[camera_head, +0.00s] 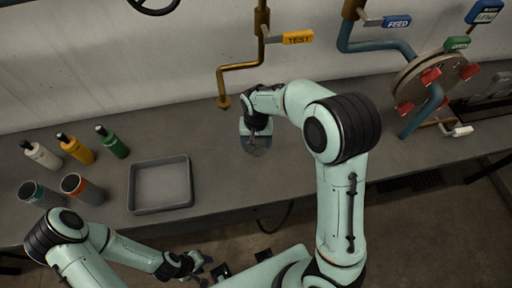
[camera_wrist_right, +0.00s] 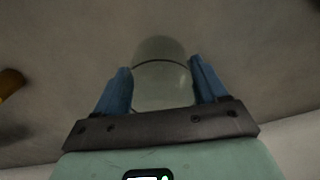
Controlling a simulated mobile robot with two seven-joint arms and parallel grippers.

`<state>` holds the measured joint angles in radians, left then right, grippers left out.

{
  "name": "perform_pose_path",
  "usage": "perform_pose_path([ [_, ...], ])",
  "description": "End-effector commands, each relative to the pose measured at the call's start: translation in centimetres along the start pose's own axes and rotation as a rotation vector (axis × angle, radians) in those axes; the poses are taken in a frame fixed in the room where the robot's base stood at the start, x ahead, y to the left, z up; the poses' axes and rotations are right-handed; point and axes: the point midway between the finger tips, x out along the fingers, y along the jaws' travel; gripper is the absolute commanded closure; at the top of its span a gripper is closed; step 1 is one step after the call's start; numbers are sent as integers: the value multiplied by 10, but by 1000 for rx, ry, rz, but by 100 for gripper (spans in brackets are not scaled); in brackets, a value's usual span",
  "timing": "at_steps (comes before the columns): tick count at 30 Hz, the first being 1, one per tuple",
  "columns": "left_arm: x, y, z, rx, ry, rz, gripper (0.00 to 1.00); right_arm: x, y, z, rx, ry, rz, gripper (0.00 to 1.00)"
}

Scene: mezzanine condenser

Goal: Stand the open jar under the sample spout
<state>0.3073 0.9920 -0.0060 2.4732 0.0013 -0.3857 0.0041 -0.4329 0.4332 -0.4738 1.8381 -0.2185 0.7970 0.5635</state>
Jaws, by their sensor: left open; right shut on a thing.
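The jar (camera_head: 257,149) is clear glass and looks greyish. My right gripper (camera_head: 256,129) is shut on it, over the grey bench, and hides much of it in the head view. In the right wrist view the jar (camera_wrist_right: 161,82) sits between the two blue fingers (camera_wrist_right: 161,92). I cannot tell whether its base touches the bench. The sample spout (camera_head: 223,102) is the downturned end of a brass pipe with a yellow TEST tag (camera_head: 298,38). The jar is to the right of the spout and nearer to me. My left gripper (camera_head: 192,266) is open and empty, low in the head view.
A grey tray (camera_head: 160,208) lies on the bench at left. The FEED pipe (camera_head: 372,47) and a round flange (camera_head: 437,82) are at right.

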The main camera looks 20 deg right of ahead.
Motion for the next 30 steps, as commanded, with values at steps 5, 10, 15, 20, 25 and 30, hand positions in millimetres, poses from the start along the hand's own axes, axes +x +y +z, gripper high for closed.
perform_pose_path([
  [5, 3, -2, 2, -1, -2, -1, 57, 27, 0, 1, 0, -4, 2, 64],
  [10, 4, -2, 2, -1, -3, -1, 57, 42, 0, 0, 0, -1, 0, 64],
  [15, 4, -2, 2, -1, -3, -1, 57, 41, 0, 0, 0, 1, -1, 64],
  [20, 6, -3, 3, -1, -4, -1, 57, 44, 0, 0, 0, 0, 0, 64],
  [25, 6, -3, 3, -2, -4, -2, 57, 45, 0, 0, 0, 0, 0, 3],
  [30, 6, -3, 3, -2, -4, -2, 57, 44, 0, 0, 0, 0, 0, 3],
])
